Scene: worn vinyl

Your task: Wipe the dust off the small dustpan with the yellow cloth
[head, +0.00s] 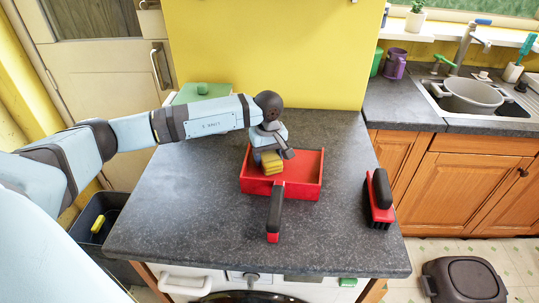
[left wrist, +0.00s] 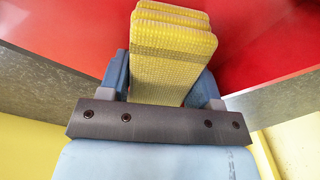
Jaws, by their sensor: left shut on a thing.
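The small dustpan (head: 305,172) is red with a black and red handle (head: 274,215) pointing to the front. It lies on the dark grey counter. My left gripper (head: 272,157) is over the left part of the pan, pointing down. It is shut on the folded yellow cloth (head: 271,167). In the left wrist view the cloth (left wrist: 172,55) sits between the two blue fingers, with the red pan (left wrist: 265,45) behind it. I cannot tell whether the cloth touches the pan floor. I make out no dust on the pan. My right gripper is not in view.
A red and black brush (head: 380,199) lies on the counter to the right of the pan. A green-lidded thing (head: 202,90) stands behind my left arm. A dark bin (head: 95,225) stands at the left on the floor. The counter's front left (head: 180,230) is clear.

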